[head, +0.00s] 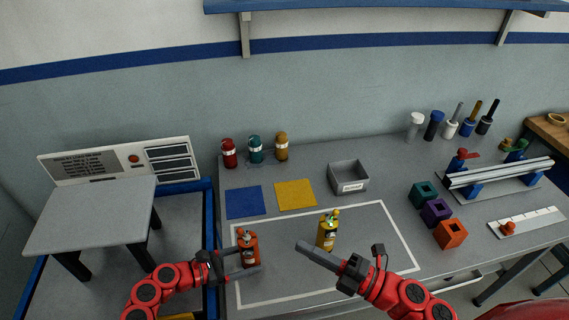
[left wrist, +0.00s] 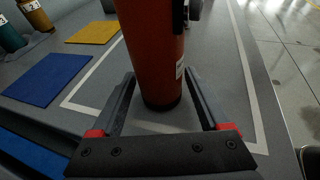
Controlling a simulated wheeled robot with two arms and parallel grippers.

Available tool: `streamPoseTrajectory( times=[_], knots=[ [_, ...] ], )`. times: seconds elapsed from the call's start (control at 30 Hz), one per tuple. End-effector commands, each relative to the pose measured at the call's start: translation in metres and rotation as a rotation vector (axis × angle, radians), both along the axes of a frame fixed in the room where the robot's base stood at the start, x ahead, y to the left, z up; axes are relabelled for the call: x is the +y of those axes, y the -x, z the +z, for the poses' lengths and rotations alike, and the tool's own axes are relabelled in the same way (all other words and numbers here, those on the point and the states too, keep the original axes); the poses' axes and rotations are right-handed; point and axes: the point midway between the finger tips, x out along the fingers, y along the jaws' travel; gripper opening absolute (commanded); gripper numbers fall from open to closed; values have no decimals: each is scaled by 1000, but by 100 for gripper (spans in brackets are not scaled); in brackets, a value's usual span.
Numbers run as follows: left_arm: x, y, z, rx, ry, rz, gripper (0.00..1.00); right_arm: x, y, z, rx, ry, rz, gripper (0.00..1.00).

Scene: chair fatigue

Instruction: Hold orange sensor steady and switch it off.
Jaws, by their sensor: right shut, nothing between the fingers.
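The switch cannot be made out.
Red (head: 229,155), teal (head: 255,150) and amber (head: 281,147) cylinders stand at the back. Blue (head: 246,202) and yellow (head: 296,194) mats and a grey bin (head: 348,178) lie behind the outline. Coloured blocks (head: 436,210) and a rail fixture (head: 500,174) are at right.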

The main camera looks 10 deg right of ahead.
Motion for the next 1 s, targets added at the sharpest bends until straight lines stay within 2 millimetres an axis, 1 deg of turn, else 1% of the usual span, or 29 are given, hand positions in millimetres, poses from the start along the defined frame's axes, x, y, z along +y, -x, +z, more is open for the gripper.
streamPoseTrajectory(
  times=[0.03,0.1,0.37,0.47,0.57,0.83,1.0],
  knots=[
    [0,0,0,0,0,0,89,0,0,0,0,0,0,0],
    [0,0,0,0,0,0,99,0,0,0,0,0,0,0],
    [0,0,0,0,0,0,99,0,0,0,0,0,0,0],
    [6,1,1,0,-1,2,99,0,0,0,0,0,0,0],
    [19,5,5,0,-1,3,99,0,0,0,0,0,0,0],
    [75,21,22,0,-3,6,99,0,0,0,0,0,0,0],
    [99,30,31,1,-1,1,99,0,0,0,0,0,0,0]
  ],
)
